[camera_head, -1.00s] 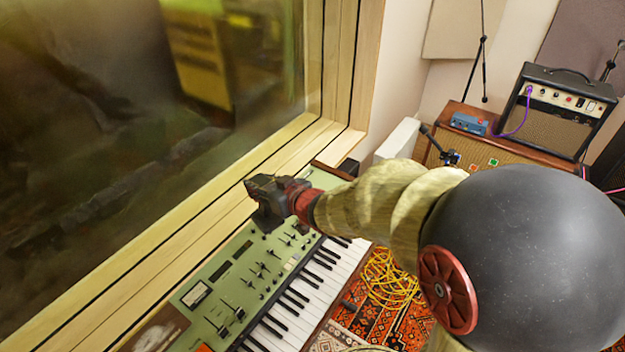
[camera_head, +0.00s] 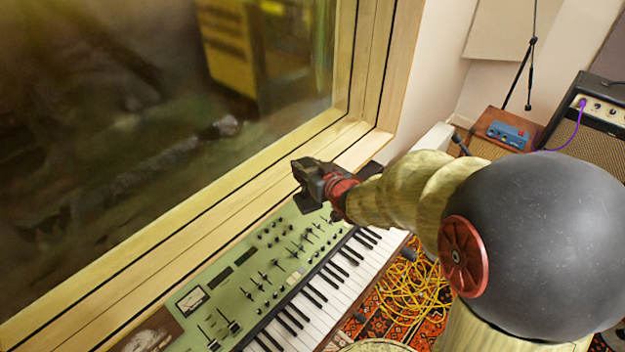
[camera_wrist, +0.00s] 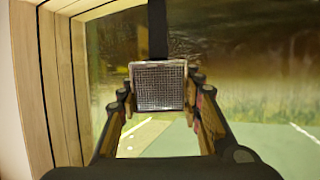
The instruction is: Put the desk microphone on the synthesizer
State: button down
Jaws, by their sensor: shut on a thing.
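The synthesizer (camera_head: 258,262) has a green panel with sliders, knobs and a meter, and a row of white and black keys (camera_head: 315,310). It stands along the wooden window frame. My gripper (camera_head: 312,188) is over the far part of the panel, close to the window ledge. In the wrist view my gripper (camera_wrist: 160,103) is shut on the desk microphone, whose square mesh grille (camera_wrist: 159,79) faces the camera between the fingers. A green surface shows below it. In the head view the microphone is hard to tell from the dark gripper. I cannot tell whether it touches the panel.
The large window (camera_head: 150,130) and its wooden frame (camera_head: 368,90) border the synthesizer on the left. Coiled yellow cable (camera_head: 410,285) lies on the patterned rug to the right. An amplifier (camera_head: 600,125) and a blue pedal (camera_head: 508,134) stand at the back right.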

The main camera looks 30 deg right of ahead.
jog(key=w+d+f+b, duration=0.5)
jog(key=w+f, duration=0.4)
jog(key=f, duration=0.2)
jog(key=shift+w+d+f+b, duration=0.35)
jog(key=shift+w+d+b, duration=0.05)
jog(key=shift+d, duration=0.2)
jog(key=shift+f, duration=0.15)
jog(key=c, duration=1.2)
grip_release()
jog(key=shift+s+f, duration=0.1)
jog(key=shift+c, duration=0.2)
